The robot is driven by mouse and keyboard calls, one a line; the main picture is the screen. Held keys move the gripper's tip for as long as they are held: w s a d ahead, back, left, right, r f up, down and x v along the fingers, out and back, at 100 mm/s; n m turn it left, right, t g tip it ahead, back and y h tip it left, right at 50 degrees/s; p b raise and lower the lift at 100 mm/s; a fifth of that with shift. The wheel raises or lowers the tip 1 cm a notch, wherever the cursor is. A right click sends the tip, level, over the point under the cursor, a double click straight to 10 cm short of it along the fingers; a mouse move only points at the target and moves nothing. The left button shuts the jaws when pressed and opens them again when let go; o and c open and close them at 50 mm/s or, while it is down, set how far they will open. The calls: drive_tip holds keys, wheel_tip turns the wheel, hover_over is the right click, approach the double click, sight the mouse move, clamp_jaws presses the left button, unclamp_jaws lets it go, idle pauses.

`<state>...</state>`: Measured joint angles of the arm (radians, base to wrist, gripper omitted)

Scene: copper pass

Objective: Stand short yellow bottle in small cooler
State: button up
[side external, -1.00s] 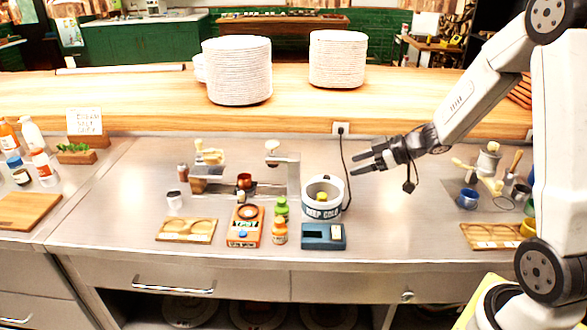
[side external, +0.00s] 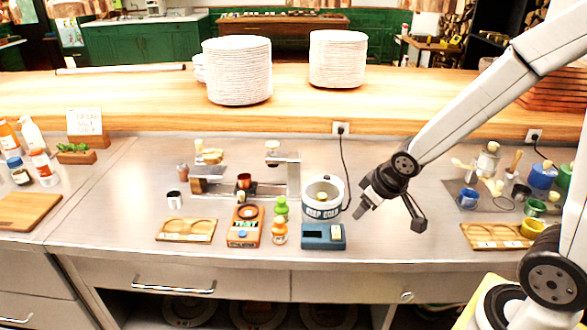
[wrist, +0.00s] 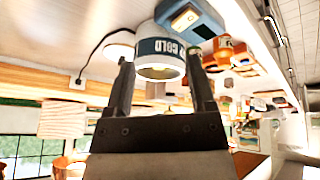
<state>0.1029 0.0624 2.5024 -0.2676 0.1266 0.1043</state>
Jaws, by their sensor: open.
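The small cooler (side external: 322,212) is a white round tub with a dark band marked "KEEP COLD", open at the top, on the steel counter. It also shows in the wrist view (wrist: 150,47), where a small yellowish patch is visible within its opening; I cannot tell whether that is a bottle. A short orange-yellow bottle (side external: 279,234) stands left of the cooler, in front of a green bottle (side external: 281,206). My gripper (side external: 361,211) is open and empty, pointing down and left, just right of the cooler. Its two fingers also frame the cooler in the wrist view (wrist: 163,80).
A blue box (side external: 323,243) lies just in front of the cooler. An orange scale-like box (side external: 244,236) and wooden tray (side external: 186,229) are farther left. A black cord (side external: 343,165) hangs behind the cooler.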

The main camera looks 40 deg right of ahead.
drive_tip(key=s+a+f+g+y, duration=0.1)
drive_tip(key=s+a+g, duration=0.1)
drive_tip(key=s+a, duration=0.2)
drive_tip(key=shift+s+m+g, duration=0.3)
drive_tip(key=shift+s, duration=0.4)
